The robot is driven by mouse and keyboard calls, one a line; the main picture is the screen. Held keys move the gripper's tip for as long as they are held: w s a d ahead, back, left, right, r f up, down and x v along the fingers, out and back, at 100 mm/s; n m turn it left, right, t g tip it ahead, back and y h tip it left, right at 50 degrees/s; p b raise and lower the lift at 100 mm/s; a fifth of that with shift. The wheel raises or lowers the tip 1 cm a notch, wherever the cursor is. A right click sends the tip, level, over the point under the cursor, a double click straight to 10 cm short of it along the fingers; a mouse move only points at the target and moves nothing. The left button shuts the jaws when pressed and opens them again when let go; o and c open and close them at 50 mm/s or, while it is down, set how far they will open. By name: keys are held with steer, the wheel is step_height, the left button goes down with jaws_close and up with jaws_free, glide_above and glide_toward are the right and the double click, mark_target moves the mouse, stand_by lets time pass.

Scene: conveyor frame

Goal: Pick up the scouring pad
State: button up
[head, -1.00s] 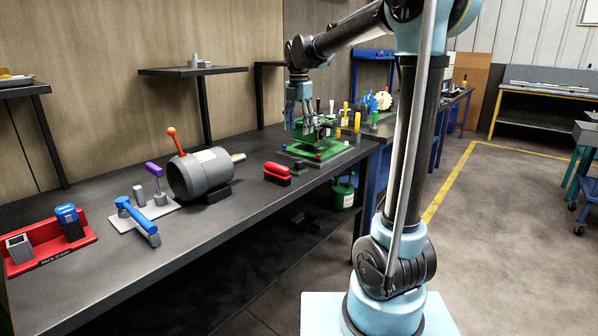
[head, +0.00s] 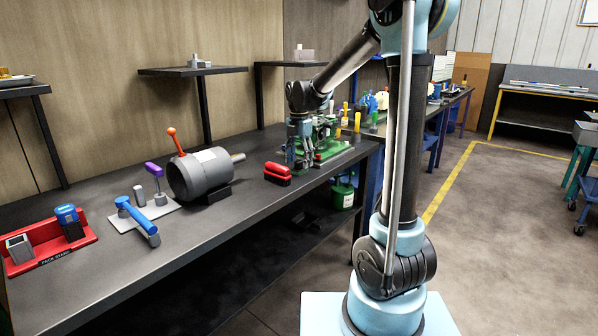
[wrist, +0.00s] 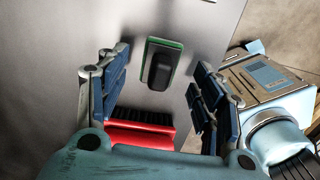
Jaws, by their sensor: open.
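The scouring pad (wrist: 164,62), a green pad with a black grip on top, lies flat on the grey bench top in the wrist view. My gripper (wrist: 160,80) is open above it, its blue-padded fingers standing apart to the left and right of the pad. Nothing is held between them. In the head view my gripper (head: 300,160) points down low over the bench, and the pad is hidden behind it or too small to make out.
A red brush (wrist: 140,132) lies close beside the pad; it also shows in the head view (head: 278,172). A green fixture (head: 330,150) stands just right of my gripper. A grey motor (head: 200,173) stands further left. The bench edge is close.

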mark_target(299, 161)
steer(key=shift+f, duration=0.9)
steer(key=c, duration=1.1)
steer(key=shift+r, duration=0.1)
steer(key=shift+c, duration=0.2)
step_height(299, 161, up, 10)
steer(key=shift+f, duration=0.1)
steer(key=shift+o, duration=0.7)
